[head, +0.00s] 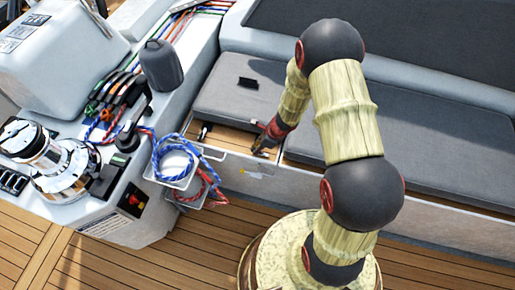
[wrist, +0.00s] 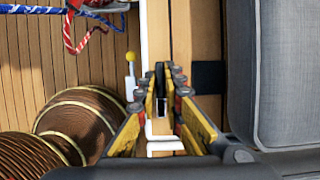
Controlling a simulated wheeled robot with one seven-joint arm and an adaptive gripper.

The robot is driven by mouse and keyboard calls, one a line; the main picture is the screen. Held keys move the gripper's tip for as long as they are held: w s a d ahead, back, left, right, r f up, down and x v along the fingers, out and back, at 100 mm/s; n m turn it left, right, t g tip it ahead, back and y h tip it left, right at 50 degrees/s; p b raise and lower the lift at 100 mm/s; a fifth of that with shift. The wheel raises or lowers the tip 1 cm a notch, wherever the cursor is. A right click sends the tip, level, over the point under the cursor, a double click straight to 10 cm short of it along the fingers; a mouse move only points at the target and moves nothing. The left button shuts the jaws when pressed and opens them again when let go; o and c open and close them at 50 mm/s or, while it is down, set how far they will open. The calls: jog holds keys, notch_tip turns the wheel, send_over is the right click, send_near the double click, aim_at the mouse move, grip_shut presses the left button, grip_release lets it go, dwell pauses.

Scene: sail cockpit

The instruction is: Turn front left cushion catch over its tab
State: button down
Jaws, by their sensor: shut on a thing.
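The front left cushion (head: 228,108) is a grey pad on the bench in the head view. Its grey edge also fills the right of the wrist view (wrist: 288,75). My gripper (head: 262,150) points down at the wooden strip along the cushion's front edge. In the wrist view my gripper (wrist: 162,78) is shut on a small dark piece, seemingly the catch; the fingers mostly hide it. A flat black tab (wrist: 208,77) lies on the wood just right of the fingertips and reaches toward the cushion. I cannot tell whether the catch touches it.
A white bin with blue rope (head: 178,160) hangs left of my gripper. A yellow-knobbed pin (wrist: 131,62) stands left of the fingers. A black block (head: 248,83) lies on the cushion. A winch (head: 45,155) is far left. Wooden floor (head: 200,245) is open in front.

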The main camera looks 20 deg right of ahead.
jog(key=shift+p, duration=0.3)
jog(key=n+g+p, duration=0.1)
jog(key=n+p, duration=0.3)
jog(key=shift+w+d+r+n+g+y, duration=0.1)
jog(key=shift+w+r+n+g+y, duration=0.05)
jog(key=shift+n+g+y, duration=0.2)
jog(key=n+g+p, duration=0.2)
jog(key=n+p, duration=0.1)
jog(key=n, duration=0.2)
jog(key=shift+w+n, duration=0.15)
jog(key=shift+n, duration=0.1)
jog(key=n+g+h, duration=0.1)
jog(key=n, duration=0.2)
jog(key=shift+n+g+p, duration=0.25)
jog(key=shift+n+p, duration=0.05)
jog(key=shift+p, duration=0.05)
jog(key=shift+w+n+g+h, duration=0.1)
jog(key=shift+n+g+h, duration=0.2)
jog(key=shift+n, duration=0.7)
jog(key=shift+w+n+g+h, duration=0.15)
jog(key=shift+n+g, duration=0.15)
jog(key=shift+n, duration=0.7)
jog(key=shift+s, duration=0.1)
jog(key=c, duration=1.9)
grip_release()
